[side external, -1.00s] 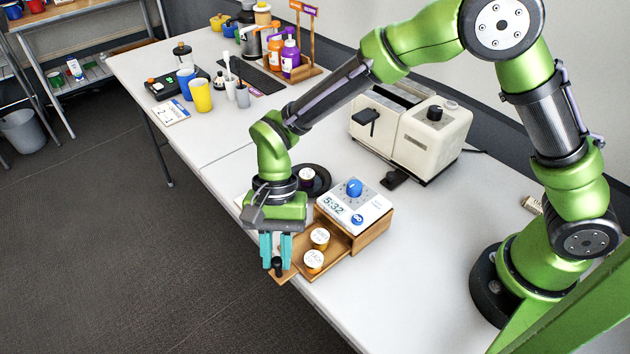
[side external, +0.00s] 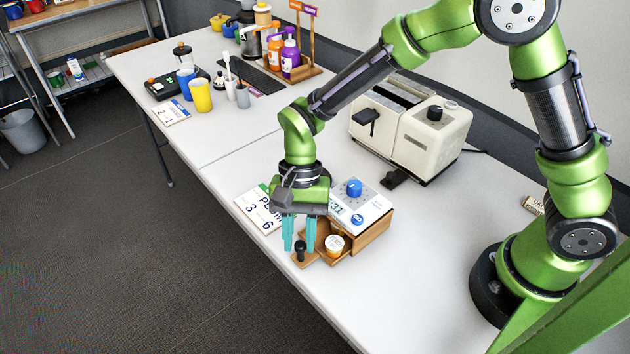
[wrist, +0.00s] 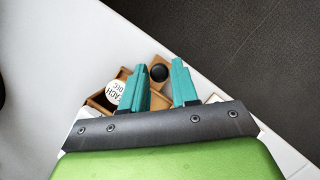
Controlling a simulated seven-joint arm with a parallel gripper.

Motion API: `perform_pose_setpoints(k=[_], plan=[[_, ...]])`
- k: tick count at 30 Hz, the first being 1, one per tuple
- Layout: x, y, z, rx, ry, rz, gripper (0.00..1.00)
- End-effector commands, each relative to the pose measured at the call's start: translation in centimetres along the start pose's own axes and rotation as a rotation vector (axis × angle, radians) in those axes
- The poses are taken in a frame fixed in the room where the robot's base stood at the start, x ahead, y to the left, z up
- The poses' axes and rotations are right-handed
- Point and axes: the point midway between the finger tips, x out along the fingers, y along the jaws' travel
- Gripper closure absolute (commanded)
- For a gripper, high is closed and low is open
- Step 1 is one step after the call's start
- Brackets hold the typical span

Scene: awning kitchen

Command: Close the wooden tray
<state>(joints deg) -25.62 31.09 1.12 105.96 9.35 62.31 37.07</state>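The wooden tray (side external: 308,257) is a small drawer sticking partly out of the front of a wooden box (side external: 372,238) on the table. A black knob (side external: 299,247) stands at its outer end, and a white-lidded jar (side external: 335,244) sits in it. My gripper (side external: 299,246) points down at the knob. In the wrist view, its teal fingers (wrist: 160,75) are apart, with the knob (wrist: 159,73) between the tips and gaps visible. I cannot tell whether either finger touches it. The jar (wrist: 114,92) lies left of the fingers in that view.
A timer with a blue dial (side external: 354,188) tops the box. A calendar card (side external: 262,208) lies left of it. A cream toaster (side external: 412,132) stands behind. The table's front edge (side external: 275,262) is close to the tray.

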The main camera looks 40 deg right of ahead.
Motion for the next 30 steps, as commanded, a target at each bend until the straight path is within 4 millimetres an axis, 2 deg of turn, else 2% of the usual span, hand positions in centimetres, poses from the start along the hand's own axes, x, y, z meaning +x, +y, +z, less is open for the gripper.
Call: perform_pose_setpoints(k=[1, 3, 11, 16, 20, 30], plan=[[0.0, 0.0, 0.0, 0.0, 0.0, 0.0, 0.63], [0.0, 0.0, 0.0, 0.0, 0.0, 0.001, 0.53], [0.0, 0.0, 0.0, 0.0, -0.001, 0.002, 0.53], [-1.2, 0.0, 0.0, 0.001, 0.0, -0.001, 0.53], [-3.7, -0.1, 0.0, 0.001, 0.001, -0.005, 0.53], [-12.0, -0.1, 0.0, 0.002, 0.001, -0.004, 0.53]])
